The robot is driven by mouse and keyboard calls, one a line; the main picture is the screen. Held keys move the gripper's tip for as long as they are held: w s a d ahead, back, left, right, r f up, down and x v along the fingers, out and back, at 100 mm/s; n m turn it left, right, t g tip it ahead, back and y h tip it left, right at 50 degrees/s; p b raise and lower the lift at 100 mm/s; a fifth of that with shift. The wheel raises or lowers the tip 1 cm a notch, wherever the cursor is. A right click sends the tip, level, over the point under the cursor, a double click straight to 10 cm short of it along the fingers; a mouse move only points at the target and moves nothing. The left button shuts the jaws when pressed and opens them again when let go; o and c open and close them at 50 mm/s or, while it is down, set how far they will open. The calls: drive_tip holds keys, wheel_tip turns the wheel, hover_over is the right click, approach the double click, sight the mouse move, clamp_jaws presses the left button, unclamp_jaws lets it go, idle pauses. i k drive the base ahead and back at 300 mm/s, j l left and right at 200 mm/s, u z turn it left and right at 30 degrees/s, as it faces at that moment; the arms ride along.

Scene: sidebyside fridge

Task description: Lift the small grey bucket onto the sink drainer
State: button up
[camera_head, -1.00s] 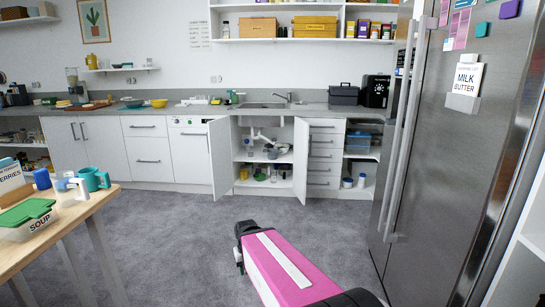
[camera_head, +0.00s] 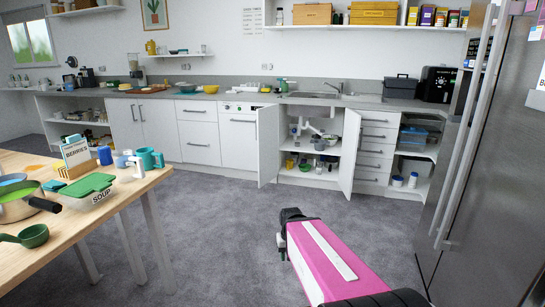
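The cabinet under the sink (camera_head: 312,95) stands open, with both doors swung out. A small greyish container (camera_head: 319,144), perhaps the grey bucket, sits among other items on its upper shelf; it is too small to be sure. The sink drainer (camera_head: 362,98) seems to be the flat metal part right of the basin. My pink arm reaches into the lower part of the view, well short of the cabinet. Its black far end shows, but no gripper fingers can be made out.
The open left door (camera_head: 267,146) and right door (camera_head: 349,150) flank the cabinet. A wooden table (camera_head: 130,190) with a soup box and cups stands at the left. A steel fridge (camera_head: 470,150) stands at the right. Grey carpet (camera_head: 215,225) between them is clear.

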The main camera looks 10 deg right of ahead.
sight(320, 145)
drive_tip(key=i, duration=1.6)
drive_tip(key=i+z, duration=0.3)
drive_tip(key=i, duration=0.25)
drive_tip(key=i+j+z, duration=0.3)
drive_tip(key=i, duration=0.2)
drive_tip(key=i+j+z, duration=0.3)
drive_tip(key=i, duration=0.25)
drive_tip(key=i+j+z, duration=0.9)
drive_tip(key=j+z, duration=0.15)
